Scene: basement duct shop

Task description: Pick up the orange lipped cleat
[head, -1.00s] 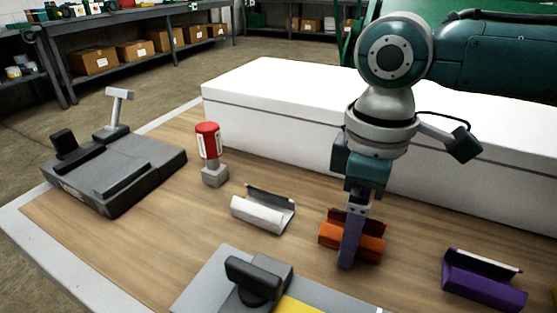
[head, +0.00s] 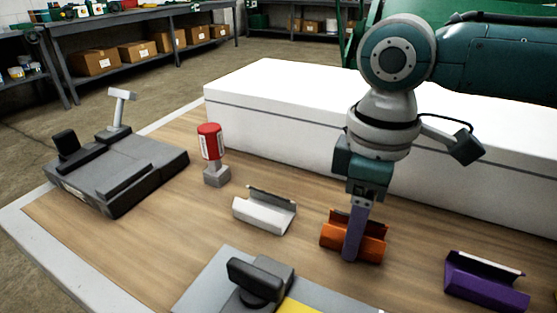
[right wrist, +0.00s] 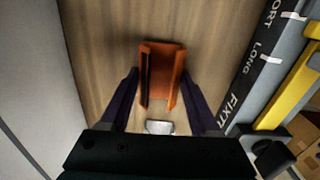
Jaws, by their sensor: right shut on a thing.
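The orange lipped cleat (head: 375,244) is a short folded channel on the wooden bench top, between a white cleat (head: 263,213) and a purple cleat (head: 485,281). My right gripper (head: 353,250) points down at it, with one purple finger in front of its near side. In the right wrist view the orange cleat (right wrist: 160,92) lies between the two purple fingers of my right gripper (right wrist: 160,76), which is shut on it. No clear gap shows under the cleat. The far finger is hidden in the head view. My left gripper is not in view.
A long white box (head: 290,105) stands behind the cleats. A red-and-white tool (head: 210,143) stands upright left of the white cleat. A dark grey fixture (head: 120,170) is at the left. A grey fixture with a black clamp (head: 255,280) is in front.

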